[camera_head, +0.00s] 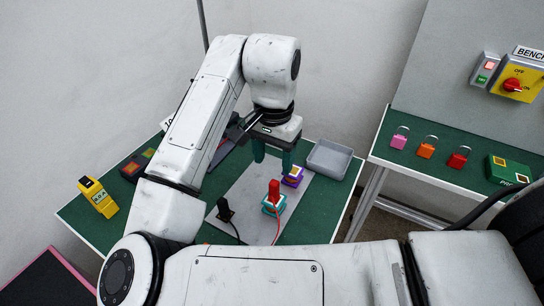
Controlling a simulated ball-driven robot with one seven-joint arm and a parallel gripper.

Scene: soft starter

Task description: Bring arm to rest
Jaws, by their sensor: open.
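My gripper (272,158) points down over the green table with its two teal fingers apart. Nothing shows between the fingers. My white arm bends up from the lower left and over to the gripper. Below the gripper, a purple block (292,176) with a yellow top lies close to the right finger; I cannot tell whether they touch. A red plug (274,191) with a red lead stands on a teal block (273,206) in front of it, on a grey plate (245,195).
A black plug (225,210) stands on the plate. A yellow meter (98,197) and dark box (133,167) are at left. A grey tray (329,159) is behind right. Padlocks (427,147) and a green box (509,170) stand on the right bench below a yellow switch (515,79).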

